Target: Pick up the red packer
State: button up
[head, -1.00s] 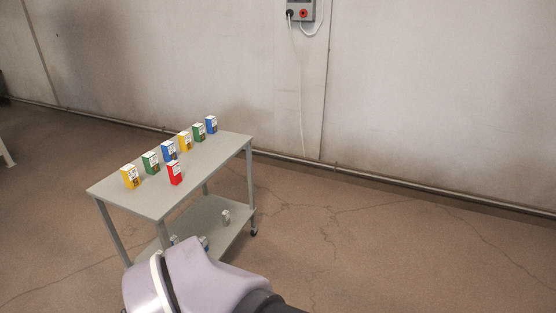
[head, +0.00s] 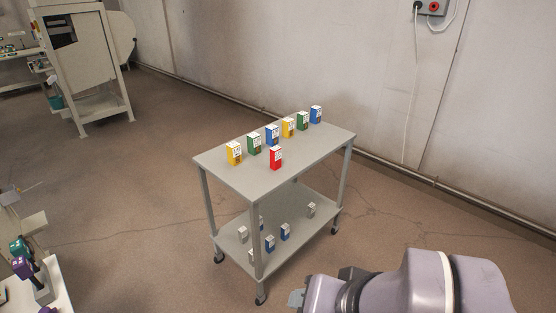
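The red packer (head: 276,158) is a small upright box with a white label. It stands on the top shelf of a grey cart (head: 222,163), in front of a row of other boxes. My gripper (head: 297,297) shows only in part at the bottom of the head view. It is nearer to me than the cart and apart from the red packer. Whether its fingers are open or shut does not show.
Yellow (head: 234,154), green (head: 254,144) and blue (head: 272,135) boxes stand in a row behind the red one, with more beyond. The lower shelf (head: 300,250) holds several small boxes. A bench (head: 58,283) is at lower left, a machine (head: 92,62) at upper left.

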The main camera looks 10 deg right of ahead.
aim_at(276, 151)
jog(key=i+l, duration=0.15)
jog(key=i, duration=0.3)
jog(key=i+l, duration=0.15)
jog(key=i, duration=0.35)
jog(key=i+l, duration=0.1)
jog(key=i, duration=0.35)
jog(key=i+l+u, duration=0.1)
jog(key=i, duration=0.4)
jog(key=i+l, duration=0.25)
jog(key=i, duration=0.2)
